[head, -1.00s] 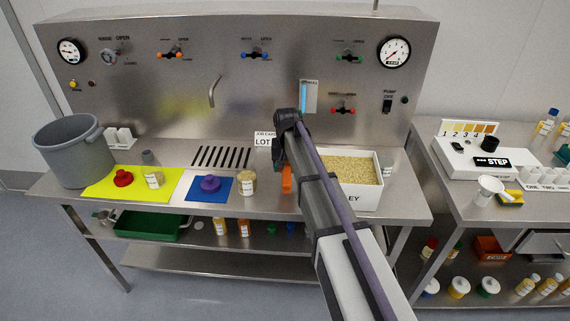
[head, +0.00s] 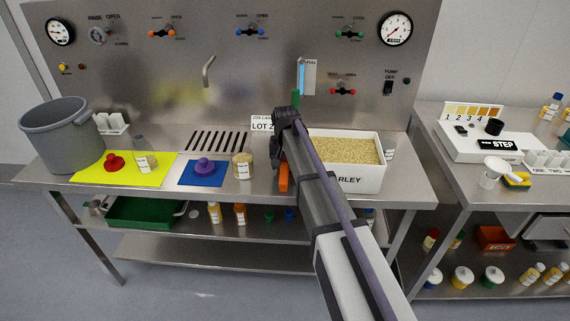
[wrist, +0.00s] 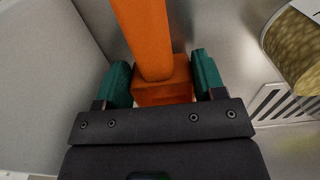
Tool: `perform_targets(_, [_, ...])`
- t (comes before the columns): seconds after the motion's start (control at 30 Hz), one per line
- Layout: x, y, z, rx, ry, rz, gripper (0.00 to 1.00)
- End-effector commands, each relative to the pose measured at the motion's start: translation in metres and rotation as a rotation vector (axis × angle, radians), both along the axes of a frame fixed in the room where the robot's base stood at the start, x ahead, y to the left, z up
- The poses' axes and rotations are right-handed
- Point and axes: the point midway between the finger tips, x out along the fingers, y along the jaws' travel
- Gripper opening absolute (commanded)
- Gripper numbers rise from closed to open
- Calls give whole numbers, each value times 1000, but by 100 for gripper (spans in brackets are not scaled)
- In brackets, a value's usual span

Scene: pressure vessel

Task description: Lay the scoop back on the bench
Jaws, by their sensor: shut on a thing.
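The scoop is orange. In the wrist view its handle and block-like end (wrist: 162,88) sit between the green fingertips of my gripper (wrist: 164,78), which is shut on it. In the head view an orange part of the scoop (head: 283,178) shows just left of my arm, in front of the barley bin. My gripper is mostly hidden there behind the arm. The steel bench (head: 262,188) lies below; I cannot tell whether the scoop touches it.
The white barley bin (head: 358,178) stands close on the right. A grain jar (head: 242,166) stands left, near the drain slots (head: 215,142). Farther left are a blue mat (head: 185,180), a yellow mat (head: 95,172) and a grey bucket (head: 60,135). Bare bench shows around the jar.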

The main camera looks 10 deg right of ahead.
Motion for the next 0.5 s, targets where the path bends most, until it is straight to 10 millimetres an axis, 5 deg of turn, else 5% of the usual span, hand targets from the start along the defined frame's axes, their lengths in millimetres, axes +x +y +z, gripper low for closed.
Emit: perform_targets(0.5, [0,0,-5,0,0,0,35])
